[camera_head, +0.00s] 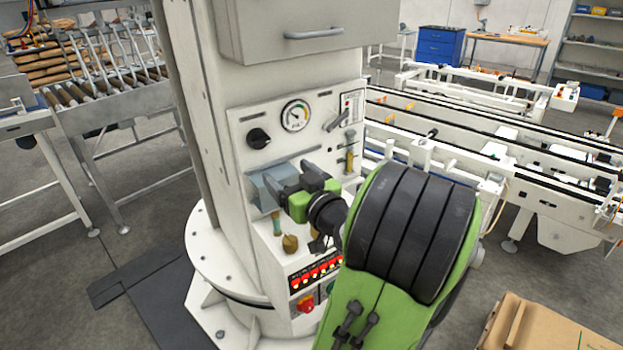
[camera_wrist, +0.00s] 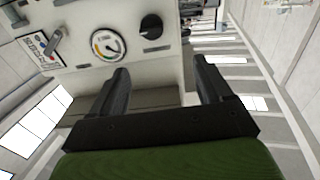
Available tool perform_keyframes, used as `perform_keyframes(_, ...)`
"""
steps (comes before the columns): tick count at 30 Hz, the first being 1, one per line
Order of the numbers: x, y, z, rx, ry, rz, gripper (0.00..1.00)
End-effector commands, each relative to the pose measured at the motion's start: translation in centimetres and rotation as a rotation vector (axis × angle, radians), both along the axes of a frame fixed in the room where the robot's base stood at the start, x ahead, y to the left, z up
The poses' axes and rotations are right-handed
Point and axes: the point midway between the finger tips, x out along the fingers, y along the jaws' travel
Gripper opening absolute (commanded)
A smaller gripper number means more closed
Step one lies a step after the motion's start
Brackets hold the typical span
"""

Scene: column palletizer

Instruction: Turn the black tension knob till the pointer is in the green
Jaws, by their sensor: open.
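The black tension knob (camera_head: 258,138) is on the column's white control panel, left of the round gauge (camera_head: 295,116). The gauge has a white face and a coloured arc; its pointer is too small to read against the green. My gripper (camera_head: 282,184) is open and empty, below the knob and gauge and in front of the panel. In the wrist view the knob (camera_wrist: 151,26) is beyond the fingertips, between their lines, and apart from them. The gauge (camera_wrist: 108,45) is left of the knob there. My gripper (camera_wrist: 163,76) shows both black fingers spread.
A lever (camera_head: 337,120) is right of the gauge. Below my gripper are a brass knob (camera_head: 290,243), a row of lit red indicators (camera_head: 316,272) and a red button (camera_head: 306,303). A grey cabinet (camera_head: 300,30) overhangs the panel. A roller conveyor (camera_head: 100,85) stands at left.

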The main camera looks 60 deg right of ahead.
Motion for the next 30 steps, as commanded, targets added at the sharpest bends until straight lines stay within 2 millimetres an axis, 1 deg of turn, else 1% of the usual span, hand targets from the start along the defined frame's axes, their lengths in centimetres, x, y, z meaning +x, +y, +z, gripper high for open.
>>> perform_keyframes(5, 0.0, -0.1, 0.0, 0.001, 0.0, 0.0, 0.78)
perform_keyframes(9, 0.4, -0.4, -1.1, 0.044, -0.014, -0.018, 0.78)
perform_keyframes(14, 0.3, 0.3, 0.0, 0.121, -0.074, -0.02, 0.78)
perform_keyframes(17, 0.6, 0.1, 0.6, 0.143, -0.084, -0.019, 0.78)
perform_keyframes(20, 2.0, -0.9, 0.9, 0.148, -0.085, -0.018, 0.78)
perform_keyframes(25, 5.6, -3.4, 1.0, 0.156, -0.088, -0.02, 0.78)
perform_keyframes(30, 9.5, -5.4, 1.0, 0.16, -0.091, -0.019, 0.78)
